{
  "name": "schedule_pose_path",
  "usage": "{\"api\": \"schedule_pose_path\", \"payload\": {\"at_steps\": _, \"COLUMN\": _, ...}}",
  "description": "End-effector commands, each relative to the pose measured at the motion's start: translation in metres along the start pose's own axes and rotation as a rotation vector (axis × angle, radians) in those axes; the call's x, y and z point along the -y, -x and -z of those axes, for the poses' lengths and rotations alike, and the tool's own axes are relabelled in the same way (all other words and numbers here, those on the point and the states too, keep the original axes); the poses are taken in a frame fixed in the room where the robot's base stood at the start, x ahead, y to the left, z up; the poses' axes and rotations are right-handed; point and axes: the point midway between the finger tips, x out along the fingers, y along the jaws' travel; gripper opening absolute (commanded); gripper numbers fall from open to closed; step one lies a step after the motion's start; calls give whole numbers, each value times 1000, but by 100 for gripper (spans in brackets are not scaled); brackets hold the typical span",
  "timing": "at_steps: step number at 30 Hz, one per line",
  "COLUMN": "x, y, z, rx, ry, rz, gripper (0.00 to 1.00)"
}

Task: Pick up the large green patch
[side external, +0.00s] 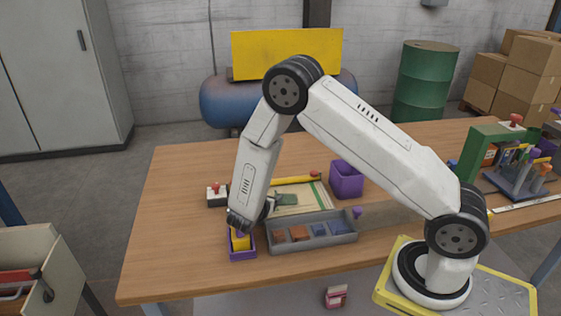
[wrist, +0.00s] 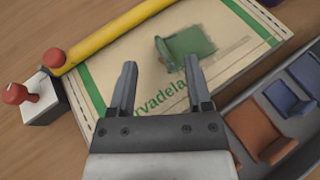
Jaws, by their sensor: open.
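The green patch (wrist: 190,46) lies on the pale sack with green borders and lettering (wrist: 130,92), with one edge looking raised or curled. It also shows in the side view (side external: 287,199), just right of my gripper. My gripper (wrist: 160,68) is open and empty in the wrist view, its two fingers pointing toward the sack. The right fingertip appears close to the patch's lower edge; the patch is mostly beyond the fingertips. In the side view my gripper (side external: 268,208) is partly hidden by my wrist, and its height above the sack is hard to judge.
A grey tray (side external: 312,244) with brown and blue patches lies in front of the sack. A yellow tube (wrist: 120,35) lies along its back edge. A purple bin (side external: 346,182) stands behind; a purple box (side external: 243,254) is at front left.

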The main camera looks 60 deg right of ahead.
Motion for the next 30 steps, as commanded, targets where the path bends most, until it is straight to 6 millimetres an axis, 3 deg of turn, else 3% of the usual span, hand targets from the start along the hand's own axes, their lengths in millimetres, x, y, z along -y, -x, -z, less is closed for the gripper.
{"api": "schedule_pose_path", "payload": {"at_steps": 8, "x": 0, "y": -5, "z": 0, "rx": 0, "ry": 0, "rz": 0, "gripper": 64}}
{"api": "schedule_pose_path", "payload": {"at_steps": 21, "x": 0, "y": -54, "z": 0, "rx": -1, "ry": -1, "rz": 2, "gripper": 64}}
{"api": "schedule_pose_path", "payload": {"at_steps": 30, "x": 0, "y": -63, "z": 0, "rx": -1, "ry": 0, "rz": -1, "gripper": 64}}
